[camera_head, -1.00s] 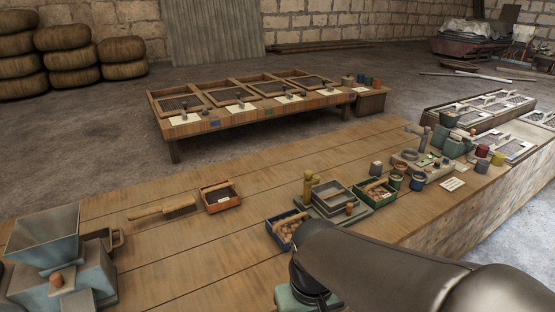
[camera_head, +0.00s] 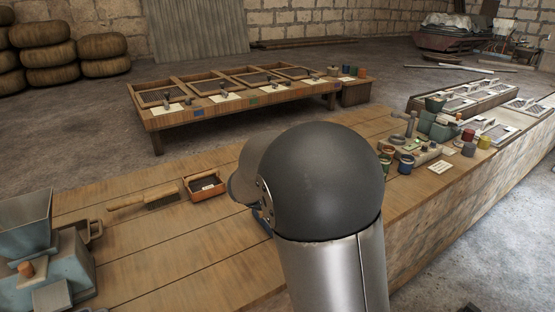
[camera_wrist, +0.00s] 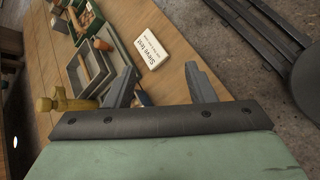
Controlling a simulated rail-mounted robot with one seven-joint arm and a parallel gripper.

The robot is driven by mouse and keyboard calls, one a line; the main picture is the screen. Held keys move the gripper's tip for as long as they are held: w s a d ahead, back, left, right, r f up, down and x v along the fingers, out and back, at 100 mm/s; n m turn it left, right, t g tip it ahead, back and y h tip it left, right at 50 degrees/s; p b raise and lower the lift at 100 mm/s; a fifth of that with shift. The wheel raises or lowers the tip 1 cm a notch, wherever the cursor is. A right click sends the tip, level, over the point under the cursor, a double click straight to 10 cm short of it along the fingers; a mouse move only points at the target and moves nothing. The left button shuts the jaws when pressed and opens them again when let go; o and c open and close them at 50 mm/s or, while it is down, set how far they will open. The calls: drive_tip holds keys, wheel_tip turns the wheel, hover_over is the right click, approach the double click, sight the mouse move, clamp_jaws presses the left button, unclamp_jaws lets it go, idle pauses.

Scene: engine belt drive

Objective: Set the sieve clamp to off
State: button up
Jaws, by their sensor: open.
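In the wrist view, the grey-green square sieve station (camera_wrist: 92,68) lies left of my gripper (camera_wrist: 160,68). A yellow turned post (camera_wrist: 66,103) stands at its near edge, partly cut off by my gripper body; it may be the sieve clamp, but I cannot tell for sure. An orange-brown knob (camera_wrist: 102,45) sits at the station's far right edge. A white label card (camera_wrist: 154,48) reading "Sieve" lies beyond my fingers. My gripper is open and empty, its fingers spread over the bench right of the station. In the head view, my arm hides the station.
The wooden bench (camera_head: 150,262) also holds a brush (camera_head: 143,197), a small orange box (camera_head: 206,186) and a blue-grey hopper (camera_head: 28,220). Several pots and a green machine stand to the right. In the wrist view, small trays (camera_wrist: 85,15) lie beyond the station.

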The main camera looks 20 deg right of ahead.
drive_tip(key=w+a+f+n+t+h+b, duration=0.1)
drive_tip(key=w+a+n+t+h+b, duration=0.2)
drive_tip(key=w+n, duration=0.5)
drive_tip(key=w+a+n+t+h, duration=0.2)
drive_tip(key=w+n+t, duration=0.25)
drive_tip(key=w, duration=0.75)
drive_tip(key=shift+m, duration=0.45)
drive_tip(key=x, duration=1.7)
drive_tip(key=shift+d+r, duration=0.15)
drive_tip(key=shift+r, duration=0.25)
drive_tip(key=shift+c, duration=0.2)
drive_tip(key=c, duration=0.9)
